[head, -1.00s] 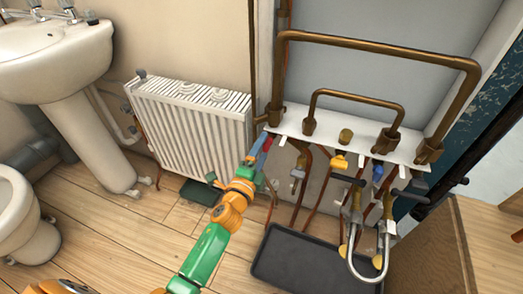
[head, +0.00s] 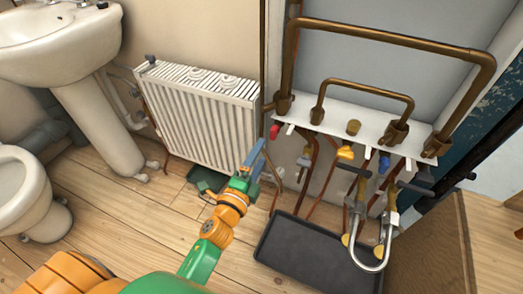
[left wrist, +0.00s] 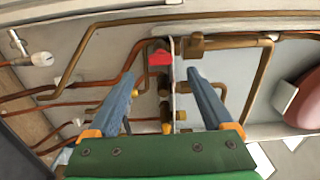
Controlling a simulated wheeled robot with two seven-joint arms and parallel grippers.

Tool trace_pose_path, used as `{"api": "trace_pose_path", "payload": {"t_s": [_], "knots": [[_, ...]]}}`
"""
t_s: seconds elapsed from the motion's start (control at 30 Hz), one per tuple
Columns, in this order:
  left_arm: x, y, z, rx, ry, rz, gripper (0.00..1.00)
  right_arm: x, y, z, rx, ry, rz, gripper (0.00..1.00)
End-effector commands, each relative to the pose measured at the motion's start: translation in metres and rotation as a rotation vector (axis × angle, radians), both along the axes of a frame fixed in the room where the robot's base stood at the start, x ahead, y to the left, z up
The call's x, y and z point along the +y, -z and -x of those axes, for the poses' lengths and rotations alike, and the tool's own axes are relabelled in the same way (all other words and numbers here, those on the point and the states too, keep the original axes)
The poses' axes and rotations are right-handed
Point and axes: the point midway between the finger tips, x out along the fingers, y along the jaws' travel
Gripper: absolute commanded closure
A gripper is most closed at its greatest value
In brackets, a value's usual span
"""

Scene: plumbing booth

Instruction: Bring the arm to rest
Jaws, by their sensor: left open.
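My left arm, green and orange, comes up from the bottom of the head view. Its left gripper (head: 257,158) has blue fingers and is beside the radiator's lower right corner, apart from the red valve handle (head: 274,131). In the left wrist view the left gripper (left wrist: 163,76) has its two fingers spread, with nothing held between them. The red valve handle also shows there (left wrist: 159,57), beyond the fingertips. My right gripper is in neither view.
A white radiator (head: 200,115) stands left of the white pipe shelf (head: 330,125) with copper pipes. A dark tray (head: 300,255) lies on the floor below. A sink (head: 60,50) and toilet (head: 20,190) are at left.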

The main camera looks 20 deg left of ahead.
Motion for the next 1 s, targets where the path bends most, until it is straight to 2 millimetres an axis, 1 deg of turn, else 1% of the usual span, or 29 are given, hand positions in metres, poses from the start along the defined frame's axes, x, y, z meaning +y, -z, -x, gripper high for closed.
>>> {"api": "trace_pose_path", "payload": {"t_s": [0.13, 0.17, 0.23, 0.27, 0.3, 0.33, 0.37, 0.4, 0.43, 0.47, 0.5, 0.57, 0.6, 0.7, 0.8, 0.83, 0.9, 1.0], "knots": [[0.0, 0.0, 0.0, 0.001, 0.0, 0.001, 0.15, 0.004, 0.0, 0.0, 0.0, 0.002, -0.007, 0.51], [0.0, -0.001, 0.0, 0.009, 0.0, 0.008, 0.15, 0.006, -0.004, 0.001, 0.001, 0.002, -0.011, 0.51], [-0.001, 0.001, 0.003, 0.077, -0.001, 0.068, 0.15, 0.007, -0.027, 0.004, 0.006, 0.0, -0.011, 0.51], [-0.002, 0.004, 0.007, 0.134, -0.005, 0.12, 0.15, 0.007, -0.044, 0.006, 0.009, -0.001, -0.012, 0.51], [-0.004, 0.013, 0.016, 0.236, -0.017, 0.212, 0.15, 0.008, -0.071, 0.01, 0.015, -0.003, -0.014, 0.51], [-0.005, 0.022, 0.028, 0.33, -0.039, 0.295, 0.15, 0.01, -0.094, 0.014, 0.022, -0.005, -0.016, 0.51], [-0.005, 0.033, 0.044, 0.431, -0.072, 0.384, 0.15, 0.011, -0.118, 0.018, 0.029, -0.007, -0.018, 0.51], [-0.005, 0.048, 0.072, 0.571, -0.135, 0.506, 0.15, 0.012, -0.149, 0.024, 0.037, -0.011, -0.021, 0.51], [-0.004, 0.059, 0.096, 0.672, -0.194, 0.589, 0.15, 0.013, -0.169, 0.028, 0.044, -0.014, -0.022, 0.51], [-0.002, 0.068, 0.124, 0.769, -0.265, 0.67, 0.15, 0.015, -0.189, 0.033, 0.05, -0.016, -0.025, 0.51], [0.001, 0.076, 0.164, 0.889, -0.371, 0.766, 0.15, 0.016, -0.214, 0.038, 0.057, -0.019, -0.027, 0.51], [0.008, 0.085, 0.223, 1.032, -0.539, 0.877, 0.15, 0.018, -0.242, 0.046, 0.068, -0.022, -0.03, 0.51], [0.012, 0.087, 0.257, 1.101, -0.642, 0.93, 0.15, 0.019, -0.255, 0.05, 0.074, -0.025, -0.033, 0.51], [0.021, 0.086, 0.321, 1.207, -0.851, 1.012, 0.15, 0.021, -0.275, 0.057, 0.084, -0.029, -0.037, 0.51], [0.026, 0.086, 0.355, 1.25, -0.969, 1.047, 0.15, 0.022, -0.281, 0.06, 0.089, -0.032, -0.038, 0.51], [0.027, 0.087, 0.36, 1.257, -0.988, 1.052, 0.15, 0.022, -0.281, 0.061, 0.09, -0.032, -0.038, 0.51], [0.027, 0.09, 0.366, 1.262, -1.008, 1.058, 0.15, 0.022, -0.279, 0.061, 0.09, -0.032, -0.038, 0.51], [0.027, 0.092, 0.366, 1.261, -1.009, 1.058, 0.15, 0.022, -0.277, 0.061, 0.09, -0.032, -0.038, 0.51]]}}
